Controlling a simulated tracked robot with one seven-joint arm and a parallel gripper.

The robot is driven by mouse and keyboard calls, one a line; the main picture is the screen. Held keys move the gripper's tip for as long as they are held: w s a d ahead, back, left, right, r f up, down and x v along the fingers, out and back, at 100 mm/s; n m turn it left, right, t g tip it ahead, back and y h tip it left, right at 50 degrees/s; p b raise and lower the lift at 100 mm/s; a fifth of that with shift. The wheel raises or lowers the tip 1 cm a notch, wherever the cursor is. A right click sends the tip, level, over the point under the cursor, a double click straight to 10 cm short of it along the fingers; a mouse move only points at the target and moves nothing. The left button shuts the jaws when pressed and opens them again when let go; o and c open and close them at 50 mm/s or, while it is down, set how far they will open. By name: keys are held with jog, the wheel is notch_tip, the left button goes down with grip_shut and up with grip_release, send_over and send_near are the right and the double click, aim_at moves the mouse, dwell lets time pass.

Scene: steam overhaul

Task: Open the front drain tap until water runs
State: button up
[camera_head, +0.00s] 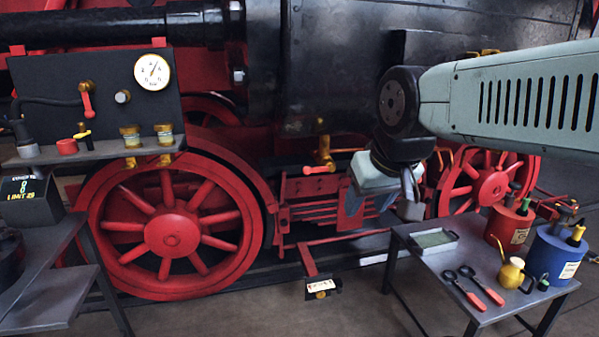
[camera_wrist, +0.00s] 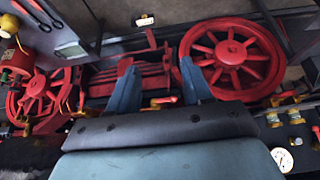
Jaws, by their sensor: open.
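A brass tap (camera_head: 324,150) with a red lever (camera_head: 318,169) sits low on the black locomotive body, between the two red wheels. The lever lies roughly level, pointing left in the head view. No water shows below it. In the wrist view, a red lever (camera_wrist: 164,100) appears beyond the gripper's base, between the two fingers. My gripper (camera_head: 370,204) is open and empty, to the right of the tap in the head view, fingers pointing down. Its two blue-grey fingers (camera_wrist: 156,72) stand wide apart in the wrist view. I cannot tell if this is the front drain tap.
A panel (camera_head: 110,105) with a gauge (camera_head: 152,71) and several valves stands at left. A grey table (camera_head: 420,268) at right holds a tray (camera_head: 434,238), pliers-like tools, a brass can (camera_head: 511,272) and red and blue buckets. A labelled fitting (camera_head: 321,288) sits low at centre.

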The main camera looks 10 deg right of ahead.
jog(key=shift+o, duration=0.3)
jog(key=shift+w+d+f+n+g+h, duration=0.2)
jog(key=shift+w+f+n+g+h, duration=0.1)
jog(key=shift+w+n+g, duration=0.15)
jog(key=n+t+h, duration=0.4)
jog(key=n+h, duration=1.1)
jog(key=n, duration=1.2)
send_near(306, 171)
jog(key=x, duration=1.1)
jog(key=shift+w+f, duration=0.35)
jog(key=shift+w, duration=0.1)
jog(key=shift+a, duration=0.1)
jog(key=shift+a+r, duration=0.1)
jog(key=shift+a, duration=0.05)
grip_shut()
